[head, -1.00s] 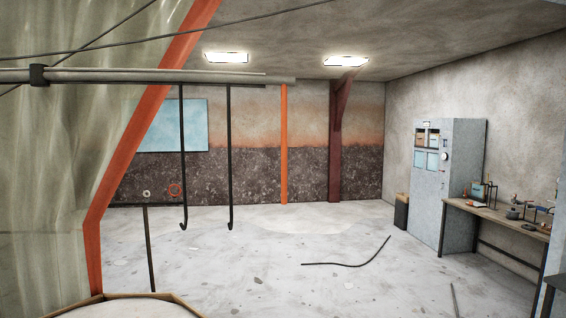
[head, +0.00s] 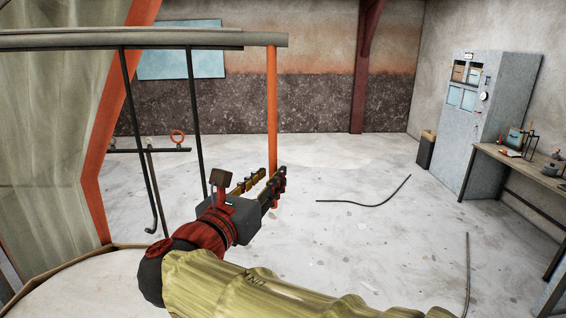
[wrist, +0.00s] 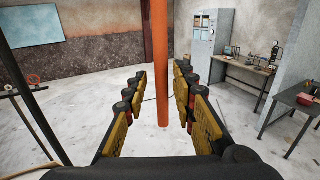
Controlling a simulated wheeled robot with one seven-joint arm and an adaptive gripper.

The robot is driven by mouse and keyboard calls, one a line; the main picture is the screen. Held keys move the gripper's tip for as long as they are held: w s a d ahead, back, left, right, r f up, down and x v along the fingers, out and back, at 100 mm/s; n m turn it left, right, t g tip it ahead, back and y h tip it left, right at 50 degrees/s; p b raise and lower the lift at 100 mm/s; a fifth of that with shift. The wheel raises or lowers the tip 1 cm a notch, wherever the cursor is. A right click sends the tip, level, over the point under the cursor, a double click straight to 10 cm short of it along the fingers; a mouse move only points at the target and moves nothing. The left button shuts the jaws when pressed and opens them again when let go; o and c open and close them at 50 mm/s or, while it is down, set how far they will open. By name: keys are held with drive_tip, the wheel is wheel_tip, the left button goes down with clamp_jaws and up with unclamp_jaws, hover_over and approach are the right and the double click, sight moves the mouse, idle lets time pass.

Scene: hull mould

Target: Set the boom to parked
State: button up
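The boom (head: 150,40) is a grey horizontal pipe across the upper left of the head view. An orange vertical pole (head: 272,100) hangs from near its right end. Two dark rods, one (head: 194,105) nearer that end, also hang from it. My gripper (head: 272,176) is open, reaching toward the pole's lower part. In the wrist view the orange pole (wrist: 159,50) stands between the two spread fingers, and its lower end shows. I see no finger touching it; how deep it sits between them is hard to tell.
A pale translucent sheet with an orange edge frame (head: 95,200) stands at left. A grey cabinet (head: 490,130) and a workbench (head: 530,170) are at right. A dark cable (head: 365,200) lies on the floor. The middle floor is mostly clear.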

drive_tip(key=x, duration=0.6)
drive_tip(key=shift+w+d+p, duration=0.25)
drive_tip(key=shift+p, duration=0.2)
drive_tip(key=shift+c, duration=1.1)
drive_tip(key=c, duration=0.4)
clamp_jaws()
